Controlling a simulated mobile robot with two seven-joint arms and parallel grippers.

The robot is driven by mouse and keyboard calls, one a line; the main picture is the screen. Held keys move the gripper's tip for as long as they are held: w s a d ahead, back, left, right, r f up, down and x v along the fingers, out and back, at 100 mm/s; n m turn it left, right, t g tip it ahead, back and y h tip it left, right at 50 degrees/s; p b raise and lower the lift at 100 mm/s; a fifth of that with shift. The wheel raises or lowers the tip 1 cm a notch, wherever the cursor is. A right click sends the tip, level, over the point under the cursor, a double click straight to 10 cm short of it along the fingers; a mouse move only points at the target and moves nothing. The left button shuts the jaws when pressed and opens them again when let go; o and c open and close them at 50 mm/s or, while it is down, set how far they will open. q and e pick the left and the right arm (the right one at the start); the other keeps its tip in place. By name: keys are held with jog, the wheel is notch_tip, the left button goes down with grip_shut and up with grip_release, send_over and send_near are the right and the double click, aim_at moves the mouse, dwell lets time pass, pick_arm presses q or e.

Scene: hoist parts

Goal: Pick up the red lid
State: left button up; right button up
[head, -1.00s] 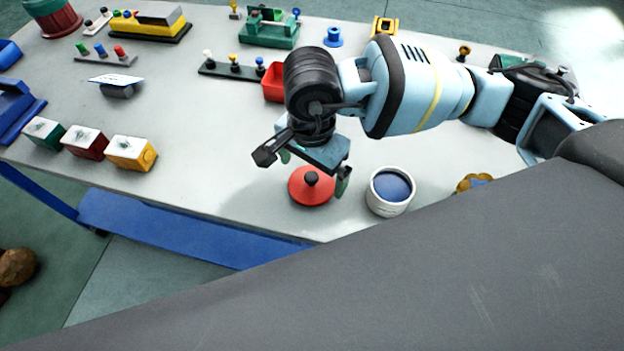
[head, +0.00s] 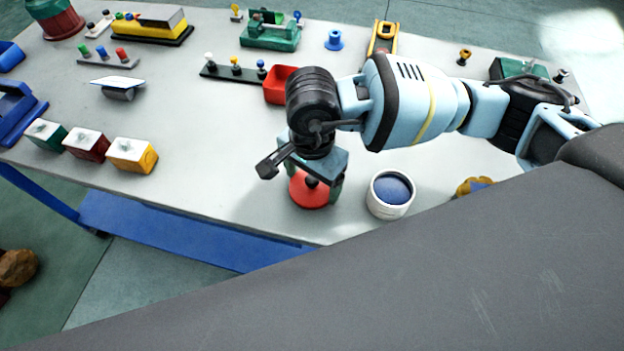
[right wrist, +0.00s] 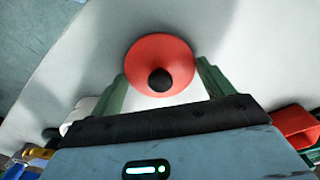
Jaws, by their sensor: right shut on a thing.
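The red lid (head: 311,196) is a round, shallow cone with a black knob, near the table's front edge in the head view. My right gripper (head: 312,178) is over it, pointing down, with its green fingers on either side of the lid. In the right wrist view the red lid (right wrist: 160,56) shows between the fingertips, its black knob towards me. The right gripper is shut on the lid. I cannot tell whether the lid touches the table. My left gripper is not in view.
A white pot with blue inside (head: 390,195) stands just right of the lid. A red bin (head: 279,88) and a dark strip with knobs (head: 232,72) lie behind the gripper. White-topped blocks (head: 131,155) stand at the left. The table (head: 200,180) is bare between them.

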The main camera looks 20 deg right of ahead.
aim_at(312, 178)
notch_tip(312, 178, up, 10)
dwell(0.5)
